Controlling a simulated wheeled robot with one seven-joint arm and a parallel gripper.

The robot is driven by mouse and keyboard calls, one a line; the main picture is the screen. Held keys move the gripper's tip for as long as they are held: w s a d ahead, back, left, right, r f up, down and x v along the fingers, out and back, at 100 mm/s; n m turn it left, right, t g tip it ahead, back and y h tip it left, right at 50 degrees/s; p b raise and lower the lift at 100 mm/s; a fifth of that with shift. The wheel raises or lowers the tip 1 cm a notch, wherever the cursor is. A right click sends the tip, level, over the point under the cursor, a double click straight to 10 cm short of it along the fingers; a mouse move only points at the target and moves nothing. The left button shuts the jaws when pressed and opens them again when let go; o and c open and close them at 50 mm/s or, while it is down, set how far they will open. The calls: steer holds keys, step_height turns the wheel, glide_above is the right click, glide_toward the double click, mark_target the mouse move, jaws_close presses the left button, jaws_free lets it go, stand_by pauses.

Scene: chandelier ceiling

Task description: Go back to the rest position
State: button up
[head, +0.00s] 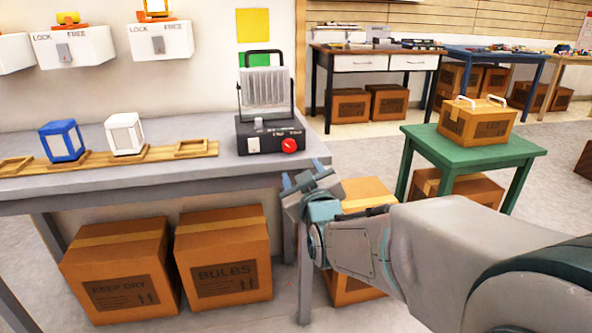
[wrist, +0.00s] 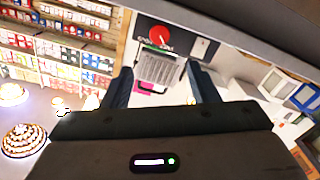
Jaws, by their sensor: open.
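My gripper (head: 303,180) is at the front right corner of the grey workbench (head: 225,178) in the head view, raised at the end of my outstretched arm. In the wrist view its two dark fingers (wrist: 163,88) stand apart with nothing between them. Beyond them the wrist view shows a grey ribbed device with a red knob (wrist: 160,68). In the head view that device (head: 266,95) stands on the right end of the bench, behind and left of my gripper, apart from it.
A blue lantern (head: 61,141) and a white lantern (head: 125,134) stand on a wooden rack on the bench. Cardboard boxes (head: 222,262) sit under it. A green table (head: 470,150) with a handled box (head: 477,122) stands at right.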

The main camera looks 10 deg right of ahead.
steer(key=shift+r, duration=0.1)
steer(key=s+r+m+g+p, duration=0.4)
steer(key=s+r+g+p, duration=1.1)
steer(key=p, duration=1.9)
steer(key=s+r, duration=0.5)
steer(key=s, duration=0.2)
steer(key=shift+s+d+r+m+p, duration=0.15)
steer(key=shift+s+r+m+p, duration=0.15)
steer(key=shift+m+p, duration=0.1)
